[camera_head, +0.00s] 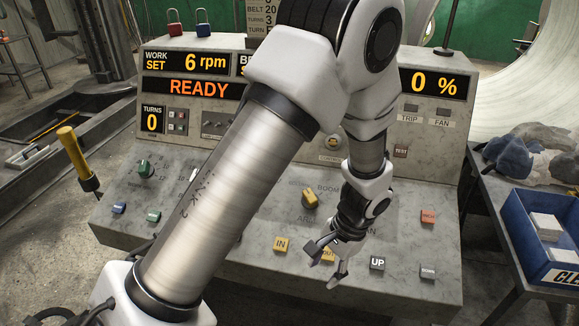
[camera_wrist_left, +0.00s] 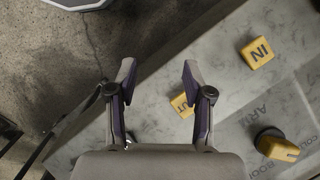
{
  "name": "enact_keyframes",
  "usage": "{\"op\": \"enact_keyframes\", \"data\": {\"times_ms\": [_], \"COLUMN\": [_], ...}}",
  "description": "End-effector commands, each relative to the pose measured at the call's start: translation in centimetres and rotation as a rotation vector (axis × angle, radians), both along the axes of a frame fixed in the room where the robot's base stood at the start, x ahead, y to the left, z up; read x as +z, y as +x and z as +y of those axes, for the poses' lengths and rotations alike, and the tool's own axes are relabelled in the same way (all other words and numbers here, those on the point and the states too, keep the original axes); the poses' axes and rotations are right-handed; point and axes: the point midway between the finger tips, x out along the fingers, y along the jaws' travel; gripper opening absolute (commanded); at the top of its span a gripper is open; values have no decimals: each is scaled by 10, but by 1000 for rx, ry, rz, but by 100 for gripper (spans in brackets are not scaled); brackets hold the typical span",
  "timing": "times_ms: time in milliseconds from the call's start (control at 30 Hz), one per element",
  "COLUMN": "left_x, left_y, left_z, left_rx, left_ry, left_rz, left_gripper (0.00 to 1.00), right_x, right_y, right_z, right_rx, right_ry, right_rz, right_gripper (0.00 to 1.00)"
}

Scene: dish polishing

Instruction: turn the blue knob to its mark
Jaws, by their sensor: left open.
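No blue knob shows in either view; my left arm covers much of the panel's middle. My left gripper (camera_head: 324,266) is open and empty over the front edge of the control panel (camera_head: 225,267), near the yellow OUT button (camera_head: 328,255). In the left wrist view its two fingers (camera_wrist_left: 157,73) are spread apart, with the OUT button (camera_wrist_left: 182,105) behind the right finger. A green knob (camera_head: 143,167) sits at the panel's left. A yellow knob (camera_head: 310,197) is near the middle, and it also shows in the left wrist view (camera_wrist_left: 277,145). My right gripper is not in view.
A blue button (camera_head: 119,208) and a green button (camera_head: 153,216) are at the front left. The yellow IN button (camera_head: 281,244), the UP button (camera_head: 377,263) and a red button (camera_head: 428,216) are on the panel. A yellow-handled lever (camera_head: 73,152) stands left; a blue bin (camera_head: 545,235) sits right.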

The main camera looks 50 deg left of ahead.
Motion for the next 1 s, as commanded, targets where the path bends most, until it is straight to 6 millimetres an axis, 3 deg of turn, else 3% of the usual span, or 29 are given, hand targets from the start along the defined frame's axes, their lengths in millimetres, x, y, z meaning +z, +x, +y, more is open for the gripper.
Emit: {"op": "enact_keyframes", "data": {"times_ms": [500,1000], "left_x": [-74,-89], "left_y": [-77,-91], "left_z": [-11,-13], "left_rx": [48,61], "left_ry": [-78,-91], "left_rz": [118,123], "left_gripper": [51,51], "right_x": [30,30], "right_y": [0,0], "right_z": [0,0], "right_rx": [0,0], "right_ry": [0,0], "right_rz": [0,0], "right_gripper": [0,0]}}
